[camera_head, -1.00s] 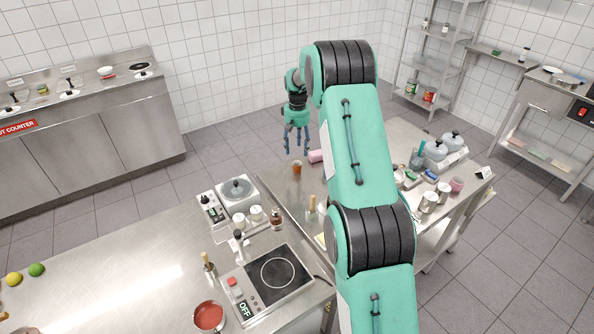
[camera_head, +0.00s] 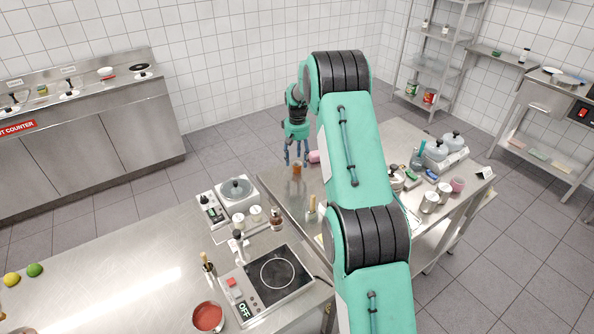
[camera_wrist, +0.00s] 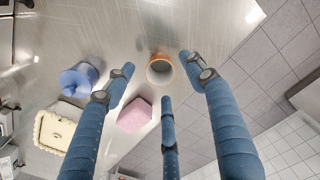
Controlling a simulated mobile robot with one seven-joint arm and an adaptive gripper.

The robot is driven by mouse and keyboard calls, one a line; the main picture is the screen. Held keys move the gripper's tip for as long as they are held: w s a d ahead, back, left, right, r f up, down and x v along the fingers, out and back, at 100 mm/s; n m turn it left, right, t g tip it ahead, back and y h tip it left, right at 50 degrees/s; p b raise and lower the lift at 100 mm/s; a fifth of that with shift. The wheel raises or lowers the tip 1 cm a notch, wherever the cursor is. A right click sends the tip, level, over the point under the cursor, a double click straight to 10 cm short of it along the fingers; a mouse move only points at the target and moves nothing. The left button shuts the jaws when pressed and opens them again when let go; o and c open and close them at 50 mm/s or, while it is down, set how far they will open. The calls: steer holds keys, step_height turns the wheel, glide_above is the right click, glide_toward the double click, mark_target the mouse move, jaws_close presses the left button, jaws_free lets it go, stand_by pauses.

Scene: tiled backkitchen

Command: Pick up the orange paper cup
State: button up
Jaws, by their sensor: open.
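The orange paper cup (camera_head: 297,169) stands on the steel table, just below my gripper (camera_head: 297,162) in the head view. I cannot tell the exact height left between fingertips and cup.
A pink block-like thing (camera_wrist: 135,115) lies close to the cup, also seen as a pink shape (camera_head: 315,156) in the head view. A blue round thing (camera_wrist: 79,79) and a cream tray (camera_wrist: 56,131) are left of it. The steel surface (camera_wrist: 110,25) beyond the cup is clear.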

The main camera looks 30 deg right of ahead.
steer(key=shift+f+b, duration=0.35)
steer(key=shift+f, duration=1.8)
steer(key=c, duration=1.3)
